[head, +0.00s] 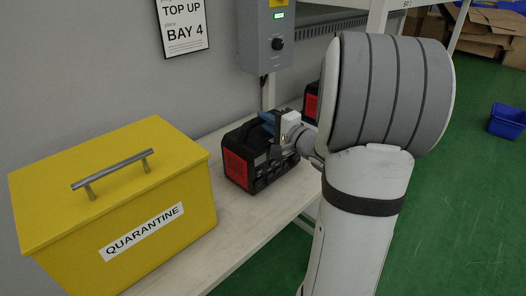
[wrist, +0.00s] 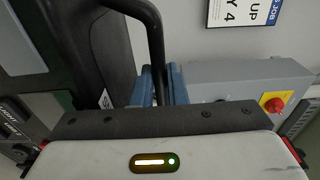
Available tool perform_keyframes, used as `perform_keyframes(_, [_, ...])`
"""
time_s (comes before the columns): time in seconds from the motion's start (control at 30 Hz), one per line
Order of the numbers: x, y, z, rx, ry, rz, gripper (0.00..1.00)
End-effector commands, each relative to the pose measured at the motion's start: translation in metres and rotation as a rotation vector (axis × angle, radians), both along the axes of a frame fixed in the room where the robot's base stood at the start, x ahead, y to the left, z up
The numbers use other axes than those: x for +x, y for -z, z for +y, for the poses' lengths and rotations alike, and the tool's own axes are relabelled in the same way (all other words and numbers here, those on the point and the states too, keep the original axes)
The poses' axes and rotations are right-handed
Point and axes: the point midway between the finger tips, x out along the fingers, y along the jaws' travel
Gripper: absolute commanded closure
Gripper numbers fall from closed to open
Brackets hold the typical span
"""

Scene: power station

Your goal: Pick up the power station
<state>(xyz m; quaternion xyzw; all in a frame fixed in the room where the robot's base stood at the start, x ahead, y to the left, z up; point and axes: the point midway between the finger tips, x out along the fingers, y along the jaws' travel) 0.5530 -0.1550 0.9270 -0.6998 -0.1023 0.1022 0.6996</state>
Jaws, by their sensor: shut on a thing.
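The power station (head: 240,166) is a black box with red end panels and a top handle, beside the yellow bin on the bench. My gripper (head: 270,120) reaches it from the right and is shut on its handle. In the wrist view the dark handle (wrist: 153,35) runs down between my blue fingertips (wrist: 160,85), with the black body (wrist: 95,50) to the left. My arm hides part of the scene to the right. I cannot tell whether the station's base touches the bench.
A yellow quarantine bin (head: 110,215) stands close on the left. A second red and black unit (head: 311,102) shows partly behind my arm. A grey control box (head: 266,38) hangs on the wall above the bench (head: 235,235). A blue crate (head: 507,121) sits on the green floor.

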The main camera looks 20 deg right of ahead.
Motion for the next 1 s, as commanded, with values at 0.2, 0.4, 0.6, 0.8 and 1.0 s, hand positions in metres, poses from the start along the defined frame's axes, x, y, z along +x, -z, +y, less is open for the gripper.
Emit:
perform_keyframes(0.2, [-0.0002,0.0004,-0.0004,0.000,0.001,0.001,1.00])
perform_keyframes(0.4, [-0.0003,0.0005,-0.0006,0.000,0.001,0.001,1.00])
perform_keyframes(0.6, [-0.0004,0.0006,-0.0008,0.000,0.002,0.001,1.00])
perform_keyframes(0.8, [0.0001,-0.0048,-0.0014,-0.002,0.002,-0.011,1.00])
perform_keyframes(1.0, [0.0001,-0.0051,-0.0015,-0.002,0.002,-0.010,1.00])
